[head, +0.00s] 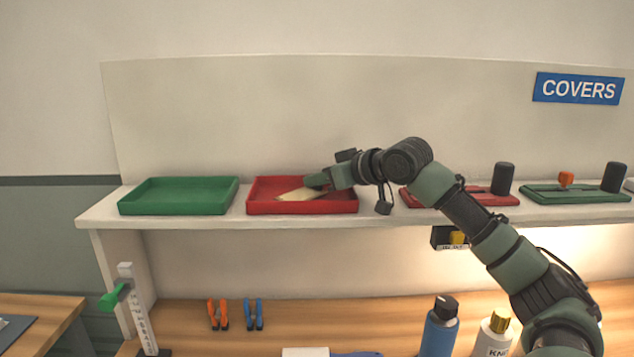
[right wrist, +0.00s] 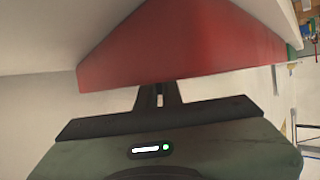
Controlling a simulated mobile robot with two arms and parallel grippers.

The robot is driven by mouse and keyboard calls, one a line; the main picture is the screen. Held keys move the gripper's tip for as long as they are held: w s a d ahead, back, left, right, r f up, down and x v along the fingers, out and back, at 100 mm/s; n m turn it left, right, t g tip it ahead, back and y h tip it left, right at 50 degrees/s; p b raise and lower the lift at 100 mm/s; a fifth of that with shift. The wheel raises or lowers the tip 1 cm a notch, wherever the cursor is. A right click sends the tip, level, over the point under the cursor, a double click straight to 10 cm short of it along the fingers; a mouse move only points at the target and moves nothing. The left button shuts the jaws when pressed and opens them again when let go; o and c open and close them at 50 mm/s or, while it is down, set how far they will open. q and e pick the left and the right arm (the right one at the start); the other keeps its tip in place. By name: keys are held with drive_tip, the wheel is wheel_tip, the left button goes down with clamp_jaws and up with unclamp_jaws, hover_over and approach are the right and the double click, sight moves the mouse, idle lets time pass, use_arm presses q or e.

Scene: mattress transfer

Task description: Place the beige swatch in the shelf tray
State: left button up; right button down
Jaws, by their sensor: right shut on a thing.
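The beige swatch (head: 292,195) is a thin pale piece at the red shelf tray (head: 335,207), within its outline in the head view. I cannot tell whether it touches the tray floor. My right gripper (head: 312,184) reaches over the tray from the right and is shut on the swatch's right end. In the right wrist view, my gripper's narrow fingers (right wrist: 159,92) are close together before a red surface (right wrist: 190,45); the swatch cannot be made out there. A green tray (head: 180,197) stands left of the red one, empty. My left gripper is not in view.
On the shelf (head: 235,221), a red board (head: 480,197) and a green board (head: 575,194) with black cylinders stand to the right. Below are orange clamps (head: 217,315), blue clamps (head: 253,314), a blue bottle (head: 438,332) and a white bottle (head: 491,340).

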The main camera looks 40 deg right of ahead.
drive_tip(key=shift+f, duration=0.1)
drive_tip(key=c, duration=1.8)
unclamp_jaws()
drive_tip(key=shift+c, duration=0.2)
drive_tip(key=shift+s, duration=0.1)
drive_tip(key=b+v, duration=0.4)
drive_tip(key=v, duration=0.1)
drive_tip(key=shift+s+f+b, duration=0.1)
drive_tip(key=shift+f+b, duration=0.05)
drive_tip(key=shift+b, duration=0.25)
drive_tip(key=v, duration=0.2)
drive_tip(key=b+v, duration=0.1)
drive_tip(key=v, duration=0.1)
drive_tip(key=b+v, duration=0.1)
drive_tip(key=shift+s+r, duration=0.25)
drive_tip(key=shift+r, duration=0.15)
drive_tip(key=shift+s+r+b, duration=0.25)
drive_tip(key=shift+s+b, duration=0.1)
drive_tip(key=shift+s, duration=0.2)
